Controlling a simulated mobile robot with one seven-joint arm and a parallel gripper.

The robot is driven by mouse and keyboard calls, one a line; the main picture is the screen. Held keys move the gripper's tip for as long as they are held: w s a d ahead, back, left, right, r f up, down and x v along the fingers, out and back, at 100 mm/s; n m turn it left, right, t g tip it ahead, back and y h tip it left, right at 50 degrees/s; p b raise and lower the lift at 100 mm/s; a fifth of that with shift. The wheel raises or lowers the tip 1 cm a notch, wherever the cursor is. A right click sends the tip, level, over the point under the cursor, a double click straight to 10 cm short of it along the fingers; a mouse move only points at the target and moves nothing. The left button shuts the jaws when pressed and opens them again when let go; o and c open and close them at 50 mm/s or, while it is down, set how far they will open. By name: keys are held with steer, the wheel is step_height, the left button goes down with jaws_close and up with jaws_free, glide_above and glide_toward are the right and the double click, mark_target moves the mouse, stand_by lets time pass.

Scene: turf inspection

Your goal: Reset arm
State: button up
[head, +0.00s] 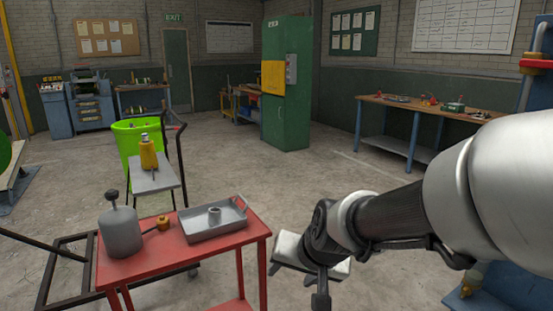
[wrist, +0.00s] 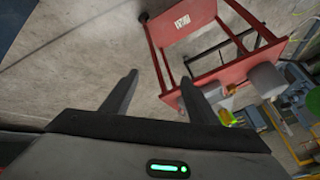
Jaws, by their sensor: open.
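My arm reaches in from the right of the head view, bent down toward the floor beside the red table (head: 190,262). My gripper (wrist: 158,86) shows in the wrist view with its two dark fingers apart and nothing between them. In the head view the wrist end is right of the red table, and the fingertips are hard to make out. The red table also shows tilted in the wrist view (wrist: 185,18), beyond the fingers and to the right.
The red table holds a grey tray (head: 240,229) with a ring-shaped part inside, a grey canister (head: 120,235) and a small brass fitting (head: 163,223). A grey cart (head: 155,180) with a yellow bottle (head: 148,152) and a green bin (head: 128,138) stand behind. The middle floor is clear.

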steer(key=s+d+r+n+h, duration=0.1)
steer(key=s+d+r, duration=0.35)
steer(key=s, duration=0.35)
steer(key=s+d+r+n+h, duration=0.1)
steer(key=s+d+r+h, duration=0.15)
steer(key=s+d, duration=0.5)
step_height(320, 180, up, 22)
steer(key=s+a+p, duration=0.1)
steer(key=p, duration=2.1)
steer(key=shift+a+r+g+y, duration=0.15)
steer(key=shift+g+y, duration=0.25)
steer(key=shift+y, duration=0.05)
